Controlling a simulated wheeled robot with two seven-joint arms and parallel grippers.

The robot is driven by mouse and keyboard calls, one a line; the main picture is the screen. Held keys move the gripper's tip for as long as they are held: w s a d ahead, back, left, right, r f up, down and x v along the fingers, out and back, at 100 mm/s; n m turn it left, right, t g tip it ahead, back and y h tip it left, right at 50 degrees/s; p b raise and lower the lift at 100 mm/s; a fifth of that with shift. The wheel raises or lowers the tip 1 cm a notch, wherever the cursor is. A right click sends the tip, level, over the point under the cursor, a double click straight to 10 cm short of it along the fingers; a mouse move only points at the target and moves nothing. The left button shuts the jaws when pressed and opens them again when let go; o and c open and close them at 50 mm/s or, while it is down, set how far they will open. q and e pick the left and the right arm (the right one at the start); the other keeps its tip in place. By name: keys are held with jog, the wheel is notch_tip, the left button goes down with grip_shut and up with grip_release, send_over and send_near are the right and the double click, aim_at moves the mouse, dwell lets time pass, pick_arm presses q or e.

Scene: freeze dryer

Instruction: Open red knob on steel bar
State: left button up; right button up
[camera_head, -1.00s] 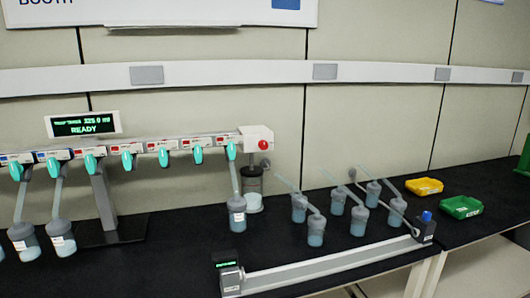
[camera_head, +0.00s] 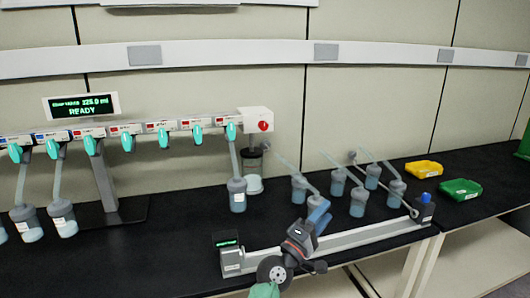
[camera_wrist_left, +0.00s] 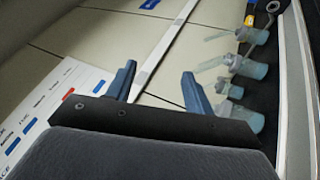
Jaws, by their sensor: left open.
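A round red knob (camera_head: 263,126) sits on the front of a white box (camera_head: 251,116) at the right end of the raised steel bar (camera_head: 180,126) with teal-handled valves. My left gripper (camera_head: 319,208) has blue fingers and is over the silver rail at the front of the bench, lower right of the red knob and apart from it. In the left wrist view its fingers (camera_wrist_left: 158,72) stand apart with nothing between them. The red knob cannot be made out in the left wrist view. My right gripper is not seen.
Several flasks with slanted tubes (camera_head: 338,182) stand right of the white box. Yellow (camera_head: 423,169) and green (camera_head: 460,190) trays lie at right.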

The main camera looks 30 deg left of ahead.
pick_arm(q)
jog(key=w+a+r+n+t+y, duration=0.2)
jog(key=a+r+n+t+y, duration=0.2)
jog(key=a+r+n+y, duration=0.5)
jog(key=n+g+y, duration=1.1)
jog(key=n+g, duration=0.4)
jog(key=n, duration=2)
send_near(265, 127)
jog(key=x, duration=0.2)
jog(key=p+x, duration=0.2)
jog(key=x, duration=0.5)
jog(key=shift+w+a+p, duration=0.1)
jog(key=shift+a+p, duration=0.15)
jog(key=shift+p, duration=0.15)
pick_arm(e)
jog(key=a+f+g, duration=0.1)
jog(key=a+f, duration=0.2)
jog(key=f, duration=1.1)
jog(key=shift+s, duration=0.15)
pick_arm(q)
jog(key=shift+c, duration=0.4)
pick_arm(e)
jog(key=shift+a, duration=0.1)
pick_arm(q)
jog(key=c, duration=0.9)
